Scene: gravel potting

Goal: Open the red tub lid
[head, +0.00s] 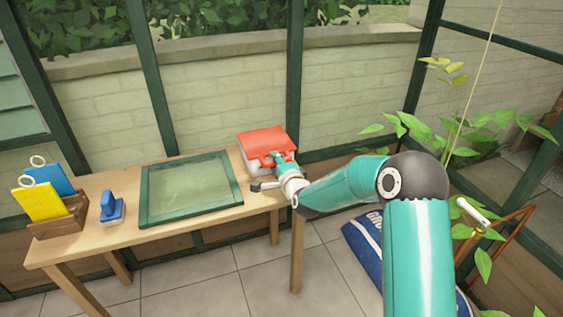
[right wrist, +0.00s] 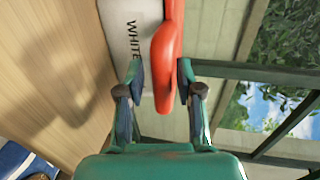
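The red tub lid (head: 262,138) sits on a white tub (head: 247,161) at the right back of the wooden table. Lid and tub look closed together. My right gripper (head: 277,161) reaches the tub's front edge. In the right wrist view, my right gripper (right wrist: 160,75) has its fingers apart, one on each side of the lid's red lip (right wrist: 166,62). A gap shows between the left finger and the lip; the right finger is very close to it, and I cannot tell if it touches. The white tub wall (right wrist: 130,35) shows dark lettering. My left gripper is not in view.
A green-framed pane (head: 190,188) lies mid-table. A blue tool (head: 111,207) and a wooden holder (head: 58,217) with yellow and blue pieces stand at left. A blue bag (head: 361,247) lies on the floor. The wall and window frames are close behind the table.

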